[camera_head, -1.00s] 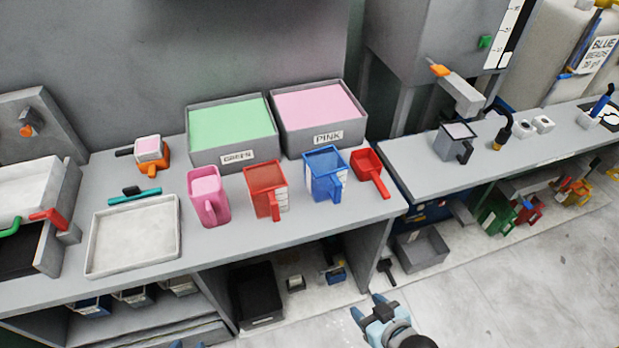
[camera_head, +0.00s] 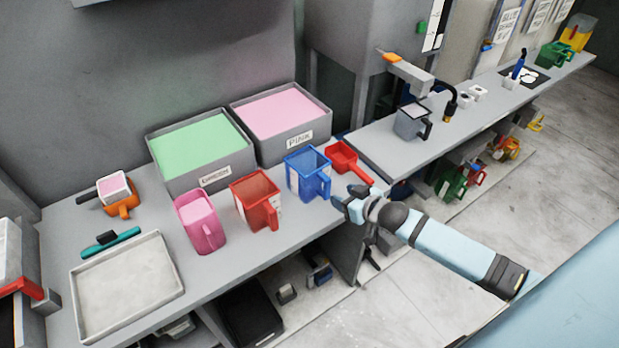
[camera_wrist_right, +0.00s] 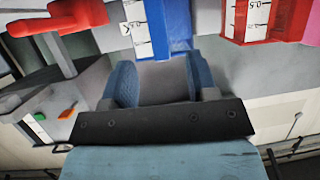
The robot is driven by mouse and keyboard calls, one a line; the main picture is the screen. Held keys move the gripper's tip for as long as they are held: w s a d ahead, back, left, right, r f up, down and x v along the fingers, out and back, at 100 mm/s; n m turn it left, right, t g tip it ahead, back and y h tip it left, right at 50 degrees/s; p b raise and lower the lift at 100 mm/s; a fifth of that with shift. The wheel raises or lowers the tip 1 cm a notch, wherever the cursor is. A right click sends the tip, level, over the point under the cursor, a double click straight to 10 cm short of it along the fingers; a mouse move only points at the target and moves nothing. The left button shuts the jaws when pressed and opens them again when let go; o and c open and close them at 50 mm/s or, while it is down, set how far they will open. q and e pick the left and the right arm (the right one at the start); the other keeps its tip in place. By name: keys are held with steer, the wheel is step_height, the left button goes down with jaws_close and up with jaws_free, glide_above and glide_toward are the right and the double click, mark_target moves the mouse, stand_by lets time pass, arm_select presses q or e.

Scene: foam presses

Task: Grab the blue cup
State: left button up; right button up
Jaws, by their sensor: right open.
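The blue cup (camera_head: 307,173) stands upright on the grey bench, a square measuring cup with its handle towards the bench's front edge. My right gripper (camera_head: 341,205) is just in front of it and to its right, by the front edge, and looks empty. In the right wrist view the open fingers (camera_wrist_right: 160,83) point at the blue cup (camera_wrist_right: 160,28), whose lower part shows just beyond them. I cannot tell whether a finger touches the handle. My left gripper is not in view.
A red scoop (camera_head: 343,157) lies close right of the blue cup. A red cup (camera_head: 256,199) and a pink cup (camera_head: 198,222) stand to its left. Green (camera_head: 216,178) and pink (camera_head: 299,139) bead bins stand behind. A white tray (camera_head: 176,288) lies at the left.

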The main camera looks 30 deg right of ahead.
mark_target(329, 188)
steer(key=x, duration=0.2)
steer(key=shift+w+f, duration=0.1)
steer(key=shift+w, duration=0.15)
steer(key=p+x, duration=0.1)
steer(key=x, duration=0.3)
steer(key=shift+w, duration=0.2)
steer(key=shift+w+f, duration=0.15)
steer(key=shift+w, duration=0.25)
jaws_close()
